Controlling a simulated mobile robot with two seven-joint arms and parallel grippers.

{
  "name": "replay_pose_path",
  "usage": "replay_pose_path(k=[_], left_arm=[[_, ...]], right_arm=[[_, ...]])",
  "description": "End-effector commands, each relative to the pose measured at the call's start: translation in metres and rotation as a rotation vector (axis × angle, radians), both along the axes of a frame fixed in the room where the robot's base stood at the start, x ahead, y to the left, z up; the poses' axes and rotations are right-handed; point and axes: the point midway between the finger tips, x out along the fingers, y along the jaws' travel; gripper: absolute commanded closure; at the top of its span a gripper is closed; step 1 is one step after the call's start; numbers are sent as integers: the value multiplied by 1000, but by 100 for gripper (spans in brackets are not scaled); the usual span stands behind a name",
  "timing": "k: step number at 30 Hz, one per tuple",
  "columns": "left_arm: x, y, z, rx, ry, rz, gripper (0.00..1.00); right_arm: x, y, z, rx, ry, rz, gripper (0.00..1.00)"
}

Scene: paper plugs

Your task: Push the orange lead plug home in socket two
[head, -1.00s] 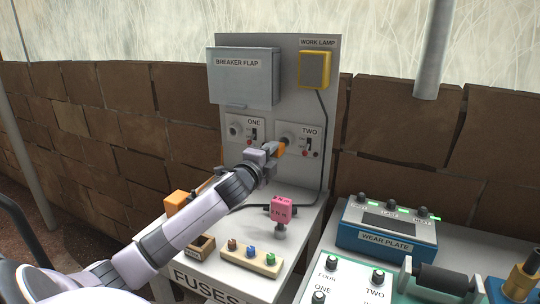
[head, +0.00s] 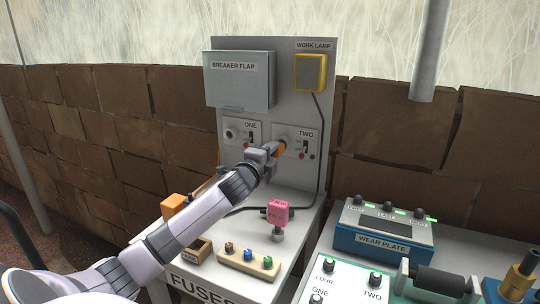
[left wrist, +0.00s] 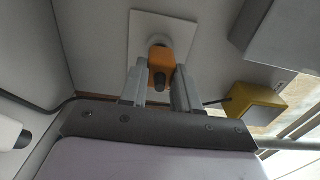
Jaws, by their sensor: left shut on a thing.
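The orange plug (head: 280,147) is at the round socket two (head: 281,137) on the upright grey panel. My left gripper (head: 272,151) is shut on the plug, with its arm reaching in from the lower left. In the left wrist view the orange plug (left wrist: 159,62) sits between the two fingers of my left gripper (left wrist: 160,80). Its far end meets the pale round socket (left wrist: 158,40) on a white plate. The plug hides much of the socket, so I cannot tell how deep it sits. My right gripper is not in view.
Socket one (head: 231,134) is to the left on the panel, below the breaker flap (head: 239,80). The yellow work lamp (head: 310,72) hangs upper right, its dark cable running down. A pink block (head: 277,211) and a fuse rack (head: 249,262) stand on the bench below the arm.

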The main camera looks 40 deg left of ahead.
Motion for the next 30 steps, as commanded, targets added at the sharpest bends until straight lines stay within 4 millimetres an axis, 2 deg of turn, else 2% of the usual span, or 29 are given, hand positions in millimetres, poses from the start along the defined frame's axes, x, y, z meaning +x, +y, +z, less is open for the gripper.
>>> replay_pose_path(k=[14,15,17,30], left_arm=[[8,2,0,0,0,-1,100],[8,2,0,0,-1,-1,59],[8,2,0,0,0,-1,40],[1,0,0,-1,2,-1,39]], right_arm=[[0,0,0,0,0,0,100],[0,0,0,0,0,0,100],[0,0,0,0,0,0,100],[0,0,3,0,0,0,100]])
